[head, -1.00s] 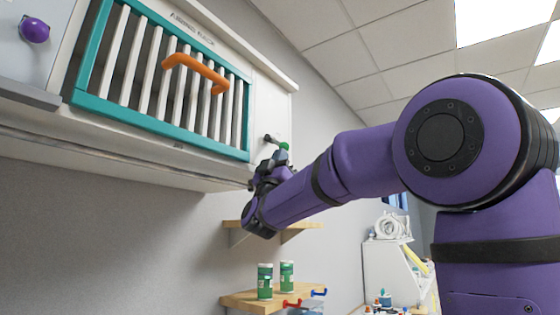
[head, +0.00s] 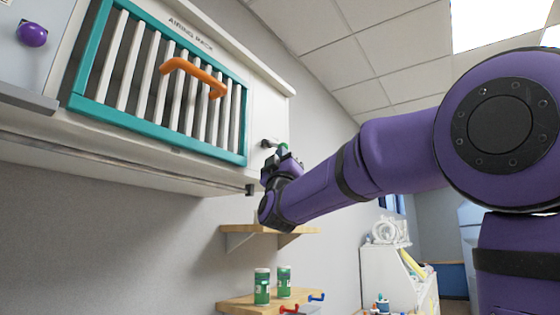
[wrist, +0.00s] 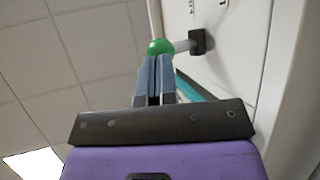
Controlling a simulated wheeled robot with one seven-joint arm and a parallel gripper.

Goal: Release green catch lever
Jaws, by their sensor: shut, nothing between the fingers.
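The green catch lever (wrist: 160,46) shows in the wrist view as a green knob on a pale shaft running to a dark mount on the white panel. In the head view its green end (head: 283,147) is small and partly hidden by my gripper (head: 282,157). My gripper is shut and empty; in the wrist view its fingertips (wrist: 156,62) are just below the knob. I cannot tell whether they touch it. The teal-framed rack (head: 160,142) with white slats and an orange handle (head: 195,75) is left of the lever and looks closed.
A purple knob (head: 33,33) is on a panel at the upper left. Below my gripper are wooden shelves (head: 240,229), the lower one with two green-and-white containers (head: 262,286) and red and blue handles.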

